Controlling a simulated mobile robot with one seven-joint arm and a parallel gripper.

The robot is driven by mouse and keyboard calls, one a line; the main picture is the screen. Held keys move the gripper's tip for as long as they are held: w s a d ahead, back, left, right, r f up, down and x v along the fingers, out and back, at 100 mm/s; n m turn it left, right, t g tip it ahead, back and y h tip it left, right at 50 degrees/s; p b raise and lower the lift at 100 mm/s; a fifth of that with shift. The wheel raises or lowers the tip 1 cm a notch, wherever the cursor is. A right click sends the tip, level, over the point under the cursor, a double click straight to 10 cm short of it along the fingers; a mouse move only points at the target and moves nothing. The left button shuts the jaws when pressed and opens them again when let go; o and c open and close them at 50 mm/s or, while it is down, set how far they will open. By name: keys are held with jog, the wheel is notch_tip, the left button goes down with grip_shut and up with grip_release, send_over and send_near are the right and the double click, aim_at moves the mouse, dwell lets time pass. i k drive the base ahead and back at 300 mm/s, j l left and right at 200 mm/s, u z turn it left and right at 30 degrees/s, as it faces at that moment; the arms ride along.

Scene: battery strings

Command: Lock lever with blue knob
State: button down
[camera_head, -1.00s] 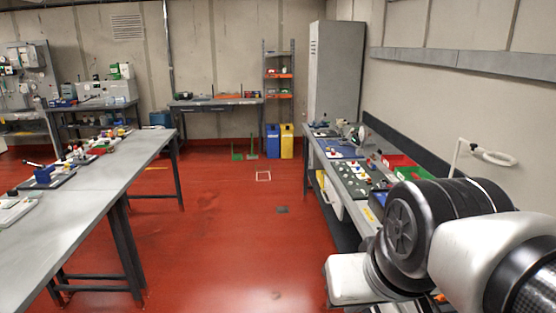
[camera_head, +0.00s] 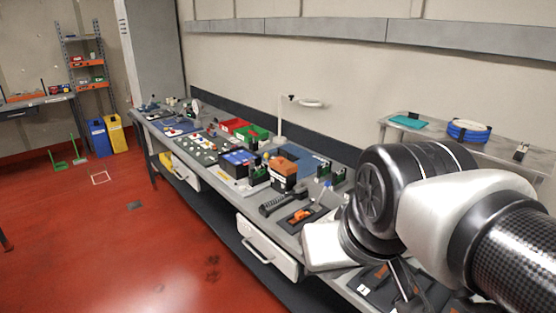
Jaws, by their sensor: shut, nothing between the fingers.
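A small blue knob (camera_head: 327,184) shows on the long workbench (camera_head: 232,198) in the head view, just left of my arm. A black plate with an orange part (camera_head: 301,215) lies below it, near the bench's front edge. I cannot tell whether the knob's lever belongs to this plate, or how the lever stands. My arm covers the right part of the bench, and more fittings may be hidden behind it. My gripper is not in view.
An orange-topped battery (camera_head: 283,173) and a blue-topped battery (camera_head: 238,163) stand mid-bench. Red (camera_head: 234,125) and green (camera_head: 252,133) bins sit behind. A white drawer (camera_head: 268,247) hangs under the bench front.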

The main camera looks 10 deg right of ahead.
aim_at(328, 183)
jog(key=k+z, duration=0.2)
jog(key=z, duration=0.25)
jog(key=i+j+z, duration=0.3)
jog(key=i+j, duration=0.25)
jog(key=j, duration=0.15)
